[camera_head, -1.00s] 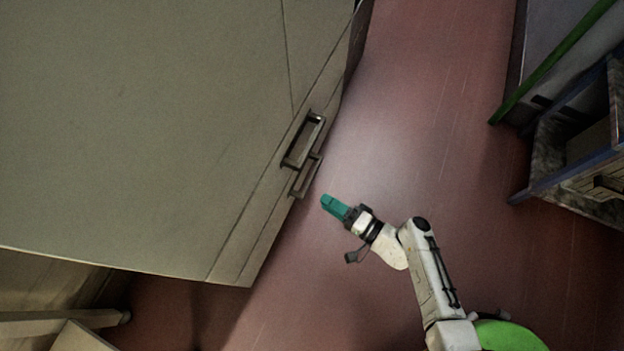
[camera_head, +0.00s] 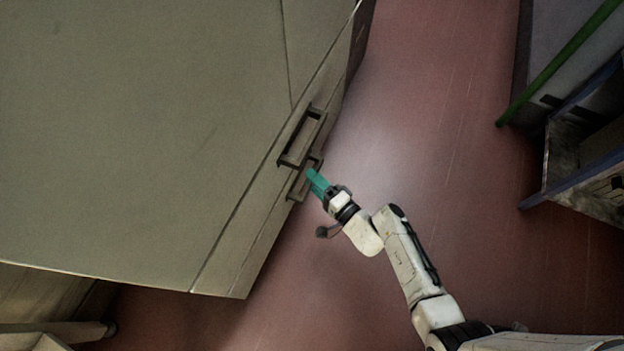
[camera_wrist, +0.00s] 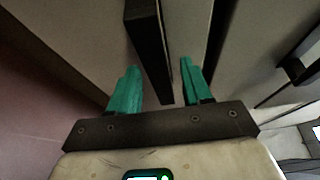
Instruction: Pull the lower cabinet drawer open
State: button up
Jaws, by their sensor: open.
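The grey-beige cabinet (camera_head: 130,140) fills the left of the head view, seen from above. Two dark bar handles stand out from its front: the upper drawer handle (camera_head: 302,135) and, partly below it, the lower drawer handle (camera_head: 296,190). No gap shows at the drawer fronts. My gripper (camera_head: 313,177), with green fingers, is at the lower handle and partly covers it. In the wrist view my gripper (camera_wrist: 158,86) is open, and the lower handle (camera_wrist: 148,40) appears between its fingers, with neither finger clearly touching it. The other handle (camera_wrist: 296,66) shows at the right.
Red floor (camera_head: 420,110) lies clear in front of the cabinet. A blue-edged frame or rack (camera_head: 575,170) and a green bar (camera_head: 560,65) stand at the right. A pale wooden piece (camera_head: 60,328) is at the lower left.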

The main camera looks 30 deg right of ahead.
jog(key=shift+w+a, duration=0.15)
jog(key=shift+w, duration=0.35)
grip_shut()
dwell(0.3)
